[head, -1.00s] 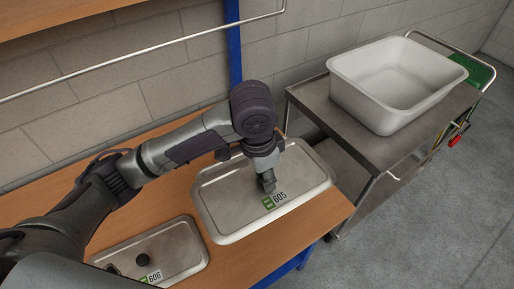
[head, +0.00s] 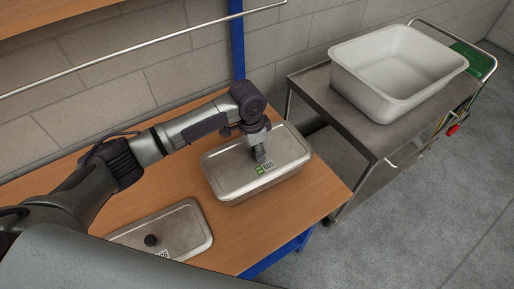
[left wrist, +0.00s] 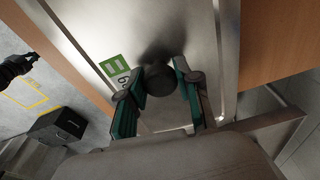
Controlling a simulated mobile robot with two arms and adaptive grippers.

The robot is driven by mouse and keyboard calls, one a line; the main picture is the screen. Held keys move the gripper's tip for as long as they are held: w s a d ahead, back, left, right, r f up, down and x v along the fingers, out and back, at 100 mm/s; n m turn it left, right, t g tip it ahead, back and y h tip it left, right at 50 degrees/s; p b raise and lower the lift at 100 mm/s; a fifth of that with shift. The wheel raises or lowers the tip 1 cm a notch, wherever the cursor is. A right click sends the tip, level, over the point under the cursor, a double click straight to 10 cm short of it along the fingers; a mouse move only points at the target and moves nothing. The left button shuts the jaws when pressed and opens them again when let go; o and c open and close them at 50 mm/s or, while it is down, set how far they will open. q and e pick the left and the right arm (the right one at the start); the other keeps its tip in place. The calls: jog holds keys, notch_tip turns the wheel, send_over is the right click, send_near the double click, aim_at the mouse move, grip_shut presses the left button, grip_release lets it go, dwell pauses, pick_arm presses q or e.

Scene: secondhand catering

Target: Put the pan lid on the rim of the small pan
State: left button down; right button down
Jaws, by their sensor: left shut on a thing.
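The pan lid (head: 226,172) is a grey metal rectangle with a green mark and the number 605. It lies level over a metal pan (head: 276,183) on the wooden bench, and the pan's side wall shows just below the lid's edge. Whether the lid touches the rim all round, I cannot tell. My left gripper (head: 262,155) stands above the middle of the lid. In the left wrist view its green-padded fingers (left wrist: 160,95) are shut on the lid's black knob (left wrist: 159,79). The inside of the pan is hidden.
A second metal lid (head: 183,232) with a black knob lies nearer on the bench (head: 310,200), partly hidden by my arm. A steel trolley (head: 350,125) with a white tub (head: 395,75) stands at the right. A dark shape at the wrist view's left may be my right gripper (left wrist: 18,68).

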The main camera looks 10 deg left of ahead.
aim_at(253, 151)
pick_arm(q)
jog(key=shift+f, duration=0.35)
jog(key=shift+f, duration=0.1)
jog(key=c, duration=0.8)
grip_release()
notch_tip(253, 151, up, 12)
jog(key=a+b, duration=0.1)
jog(key=shift+s+b, duration=0.4)
jog(key=shift+s, duration=0.05)
